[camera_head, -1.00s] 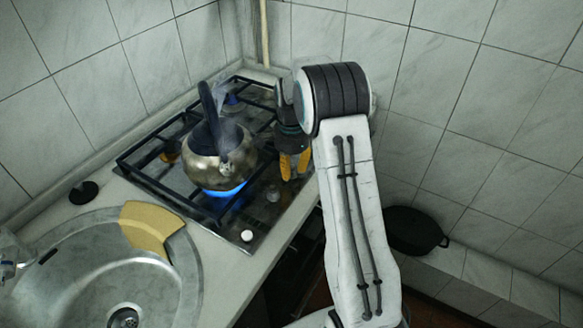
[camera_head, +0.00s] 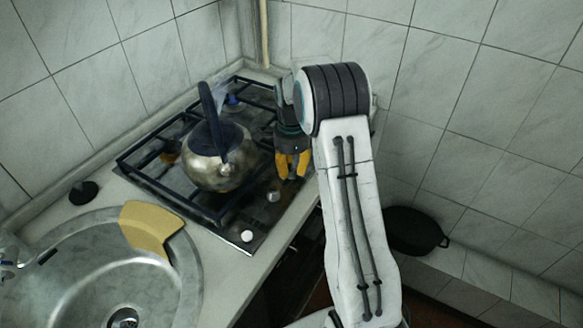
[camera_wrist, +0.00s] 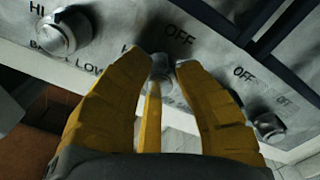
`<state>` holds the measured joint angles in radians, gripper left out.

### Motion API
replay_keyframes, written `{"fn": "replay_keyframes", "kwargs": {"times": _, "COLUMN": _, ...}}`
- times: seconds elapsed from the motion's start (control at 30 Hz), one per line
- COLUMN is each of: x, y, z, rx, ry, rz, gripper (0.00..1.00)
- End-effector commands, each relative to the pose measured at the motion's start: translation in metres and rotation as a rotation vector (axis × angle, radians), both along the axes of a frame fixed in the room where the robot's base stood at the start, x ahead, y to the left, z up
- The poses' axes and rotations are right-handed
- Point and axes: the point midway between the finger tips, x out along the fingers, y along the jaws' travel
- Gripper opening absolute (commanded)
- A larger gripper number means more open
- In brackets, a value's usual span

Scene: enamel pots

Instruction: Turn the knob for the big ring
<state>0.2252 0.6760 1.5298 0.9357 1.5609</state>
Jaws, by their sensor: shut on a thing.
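My gripper (camera_head: 293,166) has yellow fingers and points down at the right edge of the dark hob (camera_head: 262,228). In the wrist view its fingertips (camera_wrist: 161,65) close around a small metal knob (camera_wrist: 161,68), mostly hidden between them. An OFF mark is printed just beyond the knob. A steel kettle (camera_head: 205,172) with a dark handle stands on the hob grate, left of my gripper. No flame shows under it. The burners beneath are mostly hidden, so I cannot tell which ring the held knob serves.
Free knobs flank the held one in the wrist view, one at left (camera_wrist: 64,30) and one at right (camera_wrist: 268,125). A steel sink (camera_head: 85,275) with a tan cloth-like piece (camera_head: 148,228) lies at left. Tiled walls stand behind the hob and at right.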

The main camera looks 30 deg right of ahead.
Motion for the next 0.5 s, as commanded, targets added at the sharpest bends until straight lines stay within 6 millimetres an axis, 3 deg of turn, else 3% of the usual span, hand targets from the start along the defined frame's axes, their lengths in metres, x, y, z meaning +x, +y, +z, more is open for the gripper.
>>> {"fn": "replay_keyframes", "kwargs": {"times": 0.17, "x": 0.0000, "y": -0.0001, "z": -0.0002, "rx": 0.000, "ry": 0.000, "rz": -0.002, "gripper": 0.00}}
{"fn": "replay_keyframes", "kwargs": {"times": 0.2, "x": 0.0000, "y": -0.0001, "z": -0.0002, "rx": 0.000, "ry": 0.000, "rz": -0.001, "gripper": 0.33}}
{"fn": "replay_keyframes", "kwargs": {"times": 0.5, "x": 0.0000, "y": -0.0001, "z": -0.0002, "rx": 0.000, "ry": 0.000, "rz": 0.000, "gripper": 0.58}}
